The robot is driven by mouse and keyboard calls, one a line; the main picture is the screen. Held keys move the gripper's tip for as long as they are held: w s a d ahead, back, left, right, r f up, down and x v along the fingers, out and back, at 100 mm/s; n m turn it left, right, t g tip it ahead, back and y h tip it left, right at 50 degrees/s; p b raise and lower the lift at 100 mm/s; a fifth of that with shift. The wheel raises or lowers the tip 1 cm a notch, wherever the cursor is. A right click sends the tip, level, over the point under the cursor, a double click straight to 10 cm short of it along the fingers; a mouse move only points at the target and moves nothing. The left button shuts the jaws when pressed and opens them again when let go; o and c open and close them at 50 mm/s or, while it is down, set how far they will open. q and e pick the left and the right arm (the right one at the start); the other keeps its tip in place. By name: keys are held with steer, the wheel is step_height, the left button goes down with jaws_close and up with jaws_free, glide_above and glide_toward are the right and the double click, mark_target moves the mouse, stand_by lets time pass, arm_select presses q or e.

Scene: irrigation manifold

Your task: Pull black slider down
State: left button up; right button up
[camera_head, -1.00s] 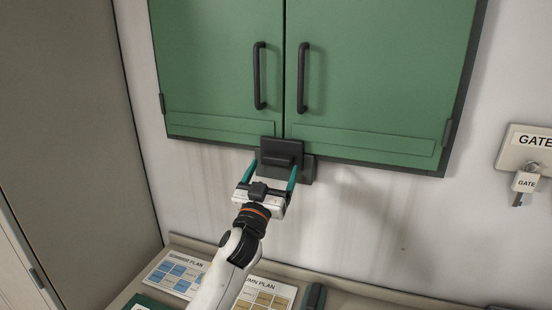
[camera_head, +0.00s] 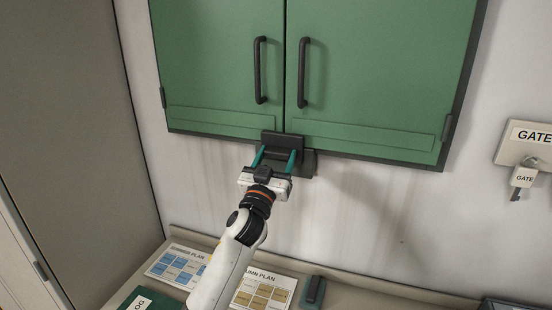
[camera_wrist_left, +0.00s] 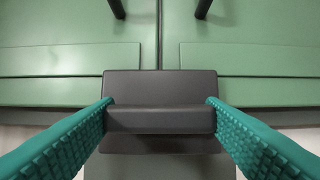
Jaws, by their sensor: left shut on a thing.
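The black slider (camera_head: 283,138) is a dark block with a raised bar across its front. It sits at the lower edge of the green cabinet, over the seam between the two doors, and its top overlaps them. A dark backing plate (camera_head: 308,164) shows behind it at the right. My left gripper (camera_head: 276,156) is shut on the slider, its teal fingers at the two ends of the bar. In the left wrist view the bar (camera_wrist_left: 160,119) spans between the ridged fingertips, and the slider's flat upper part covers the door seam. My right gripper is not in view.
The green double-door cabinet (camera_head: 220,60) has two black vertical handles. A gate sign with a hanging key tag (camera_head: 524,178) is on the wall at right. Below, a ledge holds plan cards (camera_head: 180,265) and a small dark green item (camera_head: 314,291). The wall beneath the cabinet is clear.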

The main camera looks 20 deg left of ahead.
arm_select(q)
step_height(320, 180, down, 5)
steer(key=b, duration=0.4)
steer(key=shift+f, duration=0.1)
steer(key=o, duration=1.4)
steer(key=b+v, duration=0.4)
steer(key=v, duration=0.8)
